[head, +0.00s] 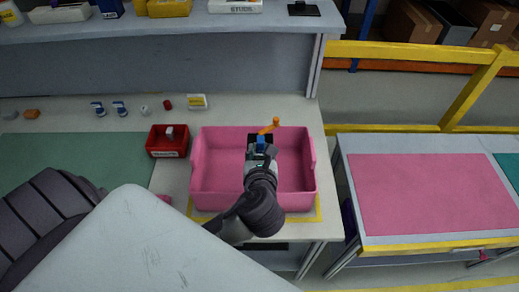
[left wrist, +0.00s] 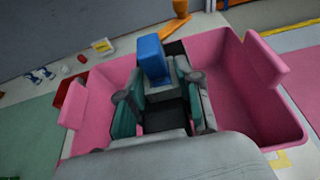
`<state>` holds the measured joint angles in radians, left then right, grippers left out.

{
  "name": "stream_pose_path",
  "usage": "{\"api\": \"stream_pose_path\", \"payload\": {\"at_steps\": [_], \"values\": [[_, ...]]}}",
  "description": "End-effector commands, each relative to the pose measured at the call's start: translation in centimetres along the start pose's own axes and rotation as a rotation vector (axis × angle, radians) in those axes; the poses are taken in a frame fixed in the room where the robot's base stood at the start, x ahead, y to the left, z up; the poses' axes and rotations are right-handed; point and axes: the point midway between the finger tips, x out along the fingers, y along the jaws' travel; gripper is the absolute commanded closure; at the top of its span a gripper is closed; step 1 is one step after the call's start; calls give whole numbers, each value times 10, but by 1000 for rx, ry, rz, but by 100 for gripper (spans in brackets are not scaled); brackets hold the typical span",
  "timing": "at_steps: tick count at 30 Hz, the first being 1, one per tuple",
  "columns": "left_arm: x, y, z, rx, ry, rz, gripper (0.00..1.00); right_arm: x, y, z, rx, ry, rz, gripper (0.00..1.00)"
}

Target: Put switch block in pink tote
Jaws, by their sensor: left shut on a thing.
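The pink tote (head: 199,171) stands on the bench; it fills much of the left wrist view (left wrist: 101,121). My left gripper (head: 260,150) is over the tote, pointing toward its far side. In the left wrist view my gripper (left wrist: 155,85) is shut on a blue block (left wrist: 152,58), which seems to be the switch block. The blue block (head: 261,142) is small and partly hidden by the fingers in the head view. I cannot tell whether it touches the tote. My right gripper is not in view.
An orange part (head: 270,127) and a black piece show by the tote's far wall. A red bin (head: 167,153) stands left of the tote. Small parts lie along the back of the bench. A side table with a pink mat (head: 430,190) is at right.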

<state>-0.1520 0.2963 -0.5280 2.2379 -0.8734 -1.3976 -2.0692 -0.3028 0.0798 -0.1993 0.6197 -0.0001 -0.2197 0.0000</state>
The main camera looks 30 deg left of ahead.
Motion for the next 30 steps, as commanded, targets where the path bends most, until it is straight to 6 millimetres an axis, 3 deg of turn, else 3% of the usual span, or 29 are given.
{"api": "stream_pose_path", "payload": {"at_steps": [3, 9, 14, 21, 30], "values": [[32, 0, -2, 2, -4, 3, 100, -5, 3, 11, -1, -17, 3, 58], [68, -2, -8, 0, -3, 1, 100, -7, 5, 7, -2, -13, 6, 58], [78, -2, -14, 0, -1, 1, 100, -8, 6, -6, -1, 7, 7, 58], [90, -2, -44, 0, -1, 0, 100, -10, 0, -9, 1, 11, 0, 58], [91, -2, -47, -2, -3, -1, 100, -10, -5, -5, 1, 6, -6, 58]]}}
